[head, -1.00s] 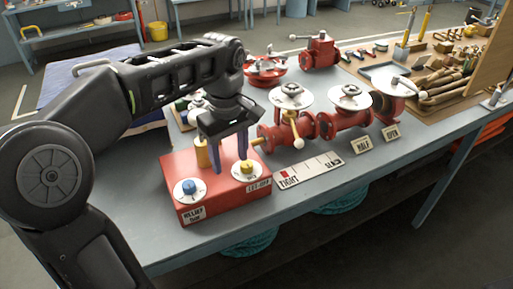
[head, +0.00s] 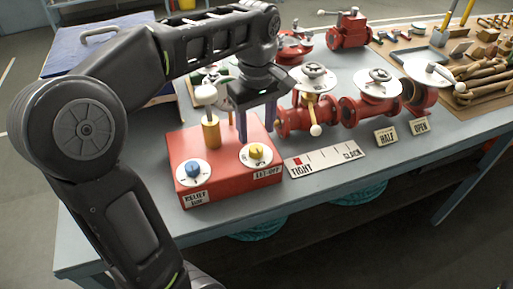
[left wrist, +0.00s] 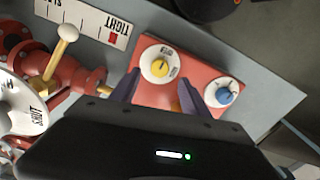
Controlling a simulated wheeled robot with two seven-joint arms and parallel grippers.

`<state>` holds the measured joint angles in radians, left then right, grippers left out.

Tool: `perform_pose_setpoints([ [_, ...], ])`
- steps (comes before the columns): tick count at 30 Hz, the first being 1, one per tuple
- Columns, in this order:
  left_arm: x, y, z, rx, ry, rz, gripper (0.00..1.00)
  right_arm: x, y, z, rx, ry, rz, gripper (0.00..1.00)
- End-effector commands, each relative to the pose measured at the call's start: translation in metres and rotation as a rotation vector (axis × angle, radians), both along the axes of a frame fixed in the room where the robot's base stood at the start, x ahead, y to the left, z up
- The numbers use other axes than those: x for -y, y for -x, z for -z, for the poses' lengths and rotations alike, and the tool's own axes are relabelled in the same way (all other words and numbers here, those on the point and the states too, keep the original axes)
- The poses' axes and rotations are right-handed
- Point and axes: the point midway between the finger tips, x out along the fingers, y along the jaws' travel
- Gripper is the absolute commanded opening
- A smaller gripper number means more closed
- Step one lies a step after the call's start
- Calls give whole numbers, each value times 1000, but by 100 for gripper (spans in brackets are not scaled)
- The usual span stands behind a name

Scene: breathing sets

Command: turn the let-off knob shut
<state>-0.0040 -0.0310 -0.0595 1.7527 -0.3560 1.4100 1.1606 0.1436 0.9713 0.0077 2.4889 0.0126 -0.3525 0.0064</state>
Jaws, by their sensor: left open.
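The let-off knob (head: 256,152) is a yellow knob on a white dial at the front right of a red box (head: 221,182), above a LET-OFF label. It also shows in the left wrist view (left wrist: 160,67), ahead of the fingers. My left gripper (head: 257,128) is open, pointing down over the box just behind the yellow knob. In the left wrist view its two purple fingers (left wrist: 157,95) stand apart with nothing between them, short of the knob. A blue knob (head: 193,168) on its own dial sits at the front left, by a RELIEF label. My right gripper is not in view.
A brass cylinder (head: 211,132) stands on the box just left of the gripper. Red valves (head: 306,118) with white discs stand to the right. A TIGHT–SLACK scale card (head: 325,158) lies beside the box. HALF (head: 386,136) and OPEN (head: 419,126) signs stand further right.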

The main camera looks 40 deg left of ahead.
Motion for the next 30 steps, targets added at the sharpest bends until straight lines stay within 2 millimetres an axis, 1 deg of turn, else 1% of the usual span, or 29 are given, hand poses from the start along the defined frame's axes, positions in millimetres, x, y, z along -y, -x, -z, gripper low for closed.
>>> perform_pose_setpoints([
  [1,0,0,14,0,0,0,54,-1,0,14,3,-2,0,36],
  [3,0,1,20,-3,0,0,54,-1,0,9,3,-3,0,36],
  [6,0,1,37,-3,0,-1,54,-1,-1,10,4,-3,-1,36],
  [10,-1,0,50,-2,-1,-1,54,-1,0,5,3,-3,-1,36],
  [15,0,0,58,0,0,-1,54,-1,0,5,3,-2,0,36],
  [21,0,0,59,0,0,-1,54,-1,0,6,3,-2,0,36],
  [23,0,0,58,0,0,-1,50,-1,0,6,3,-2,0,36],
  [30,0,0,58,0,0,-1,30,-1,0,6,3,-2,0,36],
])
